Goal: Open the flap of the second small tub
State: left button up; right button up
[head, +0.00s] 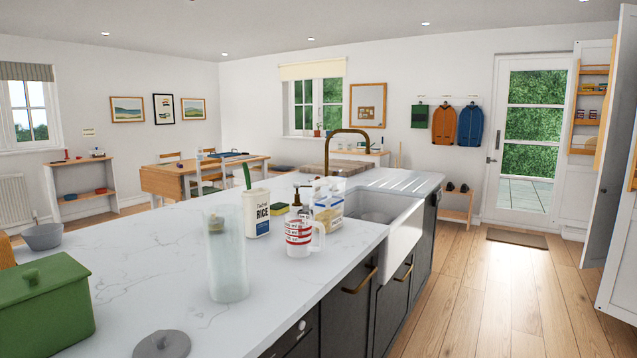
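No thing that I can surely name as the second small tub shows in the head view. A wooden door rack (590,70) hangs on the inside of an open white cupboard door at the upper right. Its shelves hold small yellow, red and dark packages (593,87), too small to tell whether any is a tub or has a flap. The cupboard's inside is mostly out of the frame or hidden. Neither of my grippers is in view.
A white marble island (150,270) fills the left front, bearing a green lidded box (40,310), a clear cylinder (227,260), a rice container (257,215) and a striped mug (298,238). A white sink (400,235) is set in it. Wooden floor (500,300) is clear at right.

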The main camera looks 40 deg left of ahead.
aim_at(328, 199)
jog(key=i+l+u, duration=0.1)
jog(key=i+u, duration=0.4)
jog(key=i, duration=0.8)
